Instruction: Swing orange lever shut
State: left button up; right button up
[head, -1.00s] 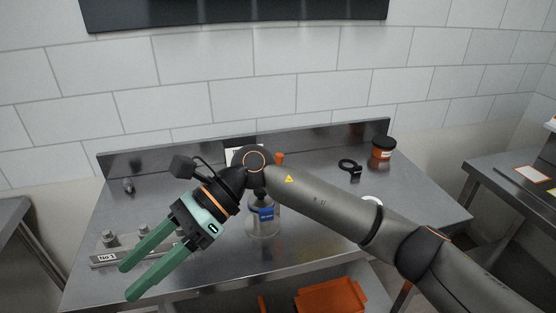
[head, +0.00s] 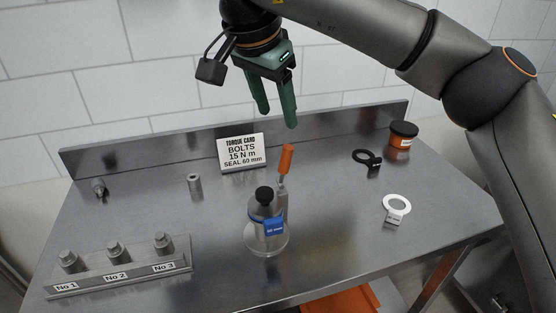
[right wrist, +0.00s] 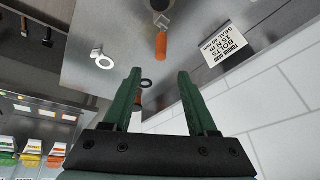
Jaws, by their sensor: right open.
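The orange lever (head: 286,160) stands upright on a metal stem beside the depositor (head: 266,226), which has a black knob on top, a blue tag and a round base on the steel table. The lever also shows in the right wrist view (right wrist: 161,42), ahead of the fingers. My right gripper (head: 278,118) is open and empty, with green fingers pointing down, above and slightly behind the lever without touching it. In the right wrist view its fingers (right wrist: 158,72) are spread apart. My left gripper is not in view.
A torque card (head: 242,152) stands behind the depositor. A block with several bolts (head: 120,272) is at front left. A small metal cylinder (head: 194,186), black ring (head: 366,158), white ring (head: 397,205) and orange-black jar (head: 403,135) also sit on the table (head: 340,235).

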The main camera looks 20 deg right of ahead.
aim_at(285, 150)
jog(key=x, duration=1.3)
jog(key=shift+w+f+b, duration=0.1)
jog(key=shift+f+b, duration=0.25)
jog(key=shift+b, duration=0.05)
grip_shut()
dwell(0.9)
